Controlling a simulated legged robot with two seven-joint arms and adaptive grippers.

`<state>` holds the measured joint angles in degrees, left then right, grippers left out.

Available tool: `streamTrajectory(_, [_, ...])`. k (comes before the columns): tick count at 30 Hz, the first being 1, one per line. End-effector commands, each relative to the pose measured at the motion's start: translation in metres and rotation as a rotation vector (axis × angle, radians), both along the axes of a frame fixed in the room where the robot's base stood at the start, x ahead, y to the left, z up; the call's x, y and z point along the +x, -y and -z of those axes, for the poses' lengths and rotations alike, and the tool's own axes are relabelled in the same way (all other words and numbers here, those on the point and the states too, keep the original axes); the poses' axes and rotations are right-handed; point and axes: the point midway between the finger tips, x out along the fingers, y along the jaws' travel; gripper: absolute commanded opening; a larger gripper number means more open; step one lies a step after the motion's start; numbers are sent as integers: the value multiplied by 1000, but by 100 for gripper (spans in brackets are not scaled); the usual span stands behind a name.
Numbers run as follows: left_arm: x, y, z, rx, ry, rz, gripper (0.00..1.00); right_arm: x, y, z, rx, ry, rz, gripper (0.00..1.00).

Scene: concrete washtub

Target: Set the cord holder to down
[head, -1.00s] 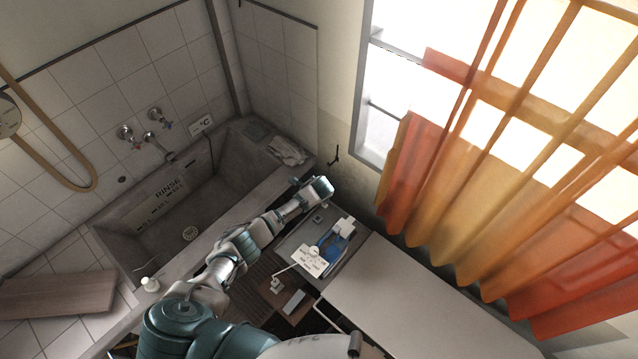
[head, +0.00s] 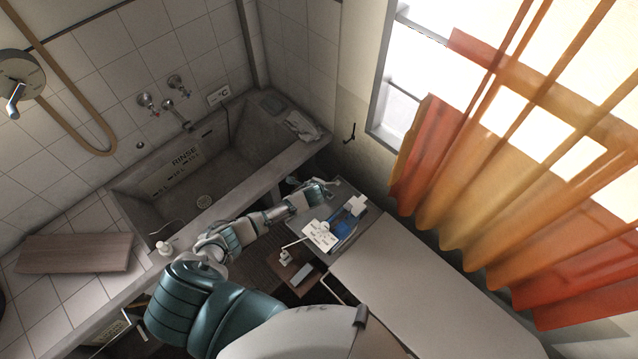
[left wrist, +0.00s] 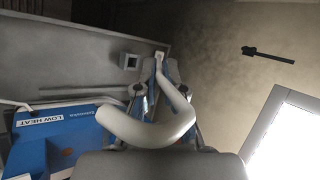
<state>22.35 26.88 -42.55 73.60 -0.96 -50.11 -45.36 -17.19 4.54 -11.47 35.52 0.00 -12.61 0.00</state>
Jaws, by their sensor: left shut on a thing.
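The cord holder (left wrist: 182,103) looks like a pale bent tube in the left wrist view. It runs from the edge of the grey board between my fingers and curves to the left close to the camera. My left gripper (left wrist: 158,80) is shut on it. In the head view my left gripper (head: 325,186) is at the far end of the grey board (head: 345,188), and the holder is too small there to tell apart. Its exact tilt is hard to judge. My right gripper is in neither view.
A blue appliance with a "LOW HEAT" label (left wrist: 45,118) sits beside the holder; white cards (head: 319,235) lie by it. A long pale board (head: 430,285) extends toward the front. The concrete washtub (head: 250,165) is left, curtains (head: 480,200) right. A black hook (left wrist: 268,54) is on the wall.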

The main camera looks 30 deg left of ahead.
Motion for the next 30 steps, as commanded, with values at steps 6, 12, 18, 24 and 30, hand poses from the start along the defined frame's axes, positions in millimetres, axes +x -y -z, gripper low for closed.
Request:
streamTrajectory(6, [3,-3,-4,3,9,-3,33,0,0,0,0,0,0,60])
streamTrajectory(12, [2,-2,-2,2,3,-2,33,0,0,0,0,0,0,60])
streamTrajectory(18, [-2,0,-5,2,2,-1,33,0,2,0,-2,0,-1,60])
streamTrajectory(24, [-22,5,-28,0,3,0,33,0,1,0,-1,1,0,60])
streamTrajectory(30, [-48,13,-60,1,4,0,33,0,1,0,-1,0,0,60])
